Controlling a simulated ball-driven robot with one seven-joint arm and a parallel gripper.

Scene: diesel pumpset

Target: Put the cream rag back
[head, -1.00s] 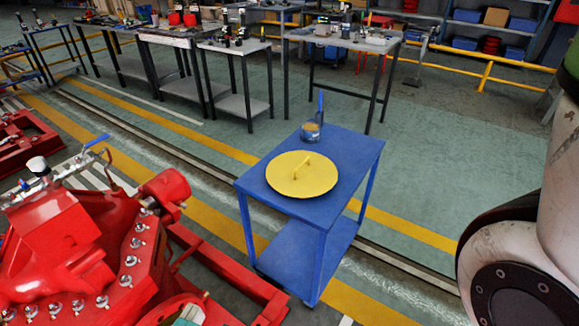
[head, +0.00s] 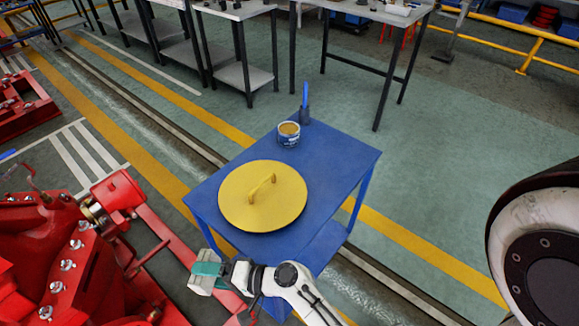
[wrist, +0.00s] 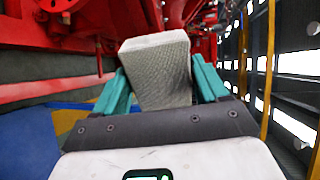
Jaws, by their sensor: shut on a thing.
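My gripper (head: 207,270) is at the lower middle of the head view, left of the blue cart's near edge. Its teal fingers are shut on the cream rag (head: 198,287). In the wrist view the rag (wrist: 158,70) is a pale, textured, block-like piece between the two teal fingers (wrist: 161,88). It is held clear of the cart, with red machinery beyond it.
The blue cart (head: 335,165) carries a round yellow lid with a handle (head: 240,205), an open can (head: 288,134) and a blue-handled tool (head: 305,105). The red pumpset (head: 60,250) stands at left. Workbenches (head: 235,10) line the back. The cart's right top is bare.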

